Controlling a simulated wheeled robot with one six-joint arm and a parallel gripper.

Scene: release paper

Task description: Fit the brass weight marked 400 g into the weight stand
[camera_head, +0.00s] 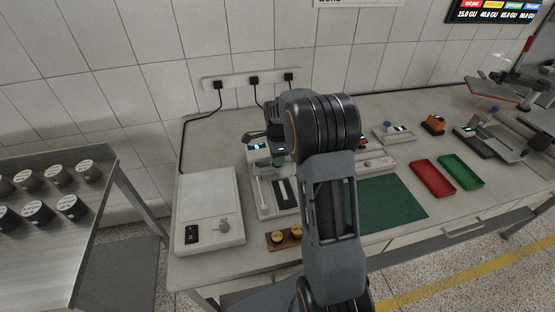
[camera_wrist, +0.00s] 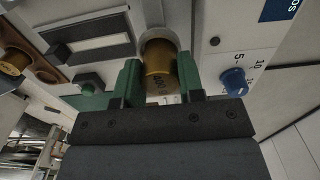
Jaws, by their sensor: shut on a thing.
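My gripper (camera_wrist: 160,80) is shut on a brass weight (camera_wrist: 160,58) that reads 400, held between its green fingers. The weight's far end is at a pale round collar or socket (camera_wrist: 157,36) on the white instrument; I cannot tell whether it sits inside. In the head view my gripper (camera_head: 278,158) is above the instrument, partly hidden by my arm, and the held weight cannot be made out. A wooden block (camera_head: 270,240), apparently the weight stand, is at the table's front edge with brass weights (camera_head: 279,238) in it. At the wrist view's left, the block (camera_wrist: 42,69) shows one brass weight (camera_wrist: 13,61).
A white instrument (camera_head: 208,210) stands at left. A green mat (camera_head: 385,203), red tray (camera_head: 432,178) and green tray (camera_head: 460,171) lie to the right. My arm hides the middle.

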